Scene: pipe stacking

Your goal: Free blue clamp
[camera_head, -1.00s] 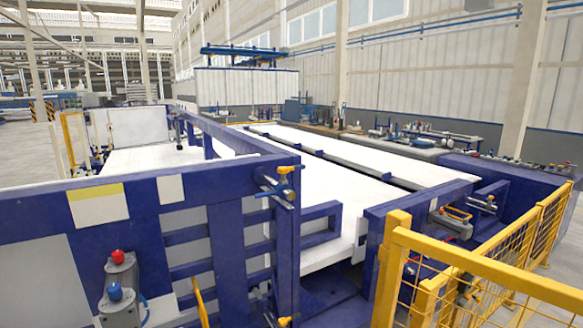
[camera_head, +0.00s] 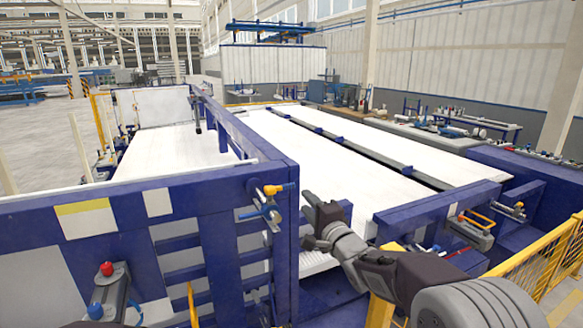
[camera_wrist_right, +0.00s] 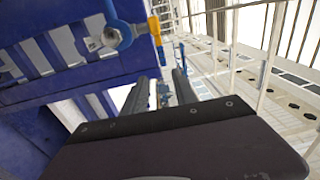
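The blue clamp (camera_head: 264,213) sits on the blue frame post in the middle of the head view, with a yellow handle (camera_head: 279,189) at its top. In the right wrist view, a blue ring-shaped part of the clamp (camera_wrist_right: 122,36) shows at the upper left, with the yellow handle (camera_wrist_right: 155,31) beside it. My right gripper (camera_head: 311,220) is just right of the clamp in the head view, apart from it. In the right wrist view, the two fingers of this gripper (camera_wrist_right: 160,84) are spread with nothing held between them. My left gripper is not in view.
The blue frame post (camera_head: 284,250) stands between the clamp and my right arm. A long white table (camera_head: 300,160) lies behind. A yellow mesh fence (camera_head: 540,265) stands at the right. A box with red and blue buttons (camera_head: 108,292) is at the lower left.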

